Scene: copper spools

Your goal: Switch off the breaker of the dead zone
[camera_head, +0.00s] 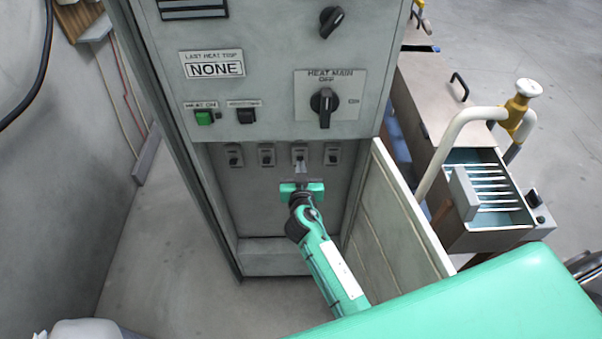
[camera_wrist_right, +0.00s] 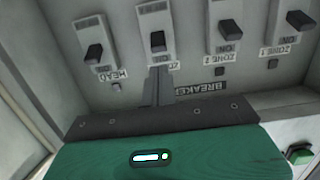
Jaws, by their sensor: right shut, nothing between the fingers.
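A row of several small breakers sits in the recess of the grey cabinet. In the right wrist view they read, left to right, HEAD (camera_wrist_right: 95,55), a partly hidden "ZO" label (camera_wrist_right: 157,40), ZONE 2 (camera_wrist_right: 228,32) and ZONE 1 (camera_wrist_right: 298,20). Their black levers look alike in position. My right gripper (camera_head: 301,168) is shut and empty, its fingertips at the third breaker from the left in the head view. In the wrist view its fingers (camera_wrist_right: 158,88) cover part of the "ZO" label, close by that lever; contact cannot be told. Nothing visible marks the dead zone. My left gripper is not in view.
Above the recess are a HEAT MAIN rotary switch (camera_head: 324,103), a green HEAT ON button (camera_head: 204,118), a black button (camera_head: 246,116) and a LAST HEAT TRIP plate (camera_head: 213,68) reading NONE. An open door panel (camera_head: 395,225) stands right of my arm. A machine (camera_head: 480,225) is farther right.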

